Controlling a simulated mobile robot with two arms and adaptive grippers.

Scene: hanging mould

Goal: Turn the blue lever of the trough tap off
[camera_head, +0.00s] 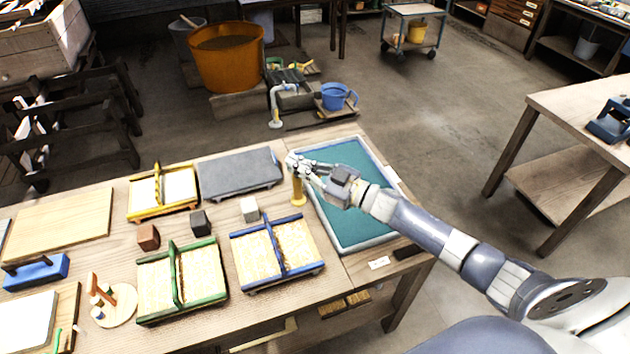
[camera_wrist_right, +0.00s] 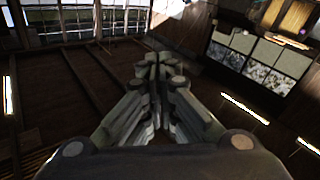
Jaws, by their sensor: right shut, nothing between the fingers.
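A shallow trough (camera_head: 350,222) with a blue-grey rim and teal inside lies at the right end of the table. A yellow post (camera_head: 298,190) stands upright at its left edge. My right gripper (camera_head: 291,161) is beside the top of the post, over the trough's left rim; I cannot tell whether it touches. In the right wrist view its fingers (camera_wrist_right: 160,66) are shut together with nothing between them. A pale bent pipe (camera_head: 275,106), like a tap, stands beyond the table near a low dark basin. I cannot make out a blue lever on either. My left gripper is not in view.
Green (camera_head: 183,281), blue (camera_head: 277,253) and yellow (camera_head: 163,194) framed moulds, a grey slab (camera_head: 240,173) and small blocks fill the table left of the trough. Beyond the table stand an orange tub (camera_head: 227,62) and a blue bucket (camera_head: 334,97). Open floor lies to the right.

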